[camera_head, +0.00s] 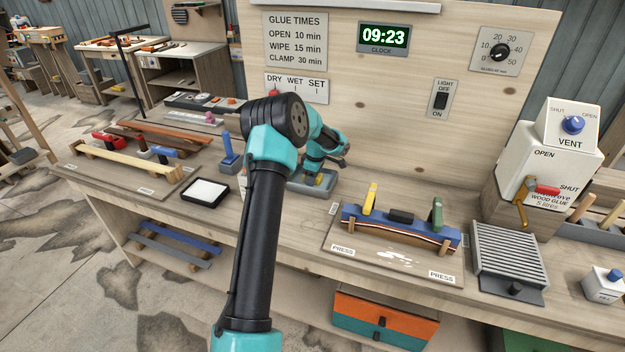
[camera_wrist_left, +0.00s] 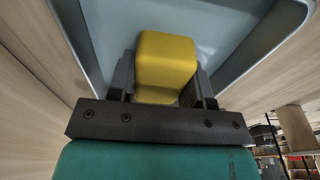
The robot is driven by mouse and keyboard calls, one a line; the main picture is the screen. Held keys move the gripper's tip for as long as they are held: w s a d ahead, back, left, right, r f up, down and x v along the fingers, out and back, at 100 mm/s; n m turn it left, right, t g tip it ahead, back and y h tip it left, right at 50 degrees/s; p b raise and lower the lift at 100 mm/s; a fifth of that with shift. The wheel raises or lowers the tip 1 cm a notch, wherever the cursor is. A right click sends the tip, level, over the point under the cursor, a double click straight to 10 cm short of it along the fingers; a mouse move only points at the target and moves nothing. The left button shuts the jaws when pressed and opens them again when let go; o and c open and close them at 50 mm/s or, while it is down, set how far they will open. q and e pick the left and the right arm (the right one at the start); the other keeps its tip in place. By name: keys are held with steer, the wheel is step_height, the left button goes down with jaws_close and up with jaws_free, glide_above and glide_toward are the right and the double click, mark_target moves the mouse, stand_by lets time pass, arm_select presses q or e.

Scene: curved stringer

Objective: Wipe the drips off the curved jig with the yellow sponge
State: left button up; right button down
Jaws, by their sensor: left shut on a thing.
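The yellow sponge (camera_wrist_left: 167,62) sits between the two fingers of my left gripper (camera_head: 321,174), which is shut on it. In the head view only a small bit of the sponge (camera_head: 319,180) shows under the gripper. The sponge is at the grey-blue tray (camera_head: 313,190), whose walls surround it in the wrist view (camera_wrist_left: 92,30). The curved jig (camera_head: 398,232) stands at the bench front, right of the gripper, with a blue curved top. White drips (camera_head: 398,257) lie on the board at its front. My right gripper is in neither view.
A yellow clamp (camera_head: 370,198) and a green clamp (camera_head: 436,214) stand up from the jig. A ribbed grey rack (camera_head: 508,255) and the glue dispenser (camera_head: 545,165) are to its right. A black-rimmed white pad (camera_head: 206,191) lies left of my arm. The panel rises behind.

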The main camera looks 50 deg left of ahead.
arm_select(q)
steer(key=shift+r, duration=2.9)
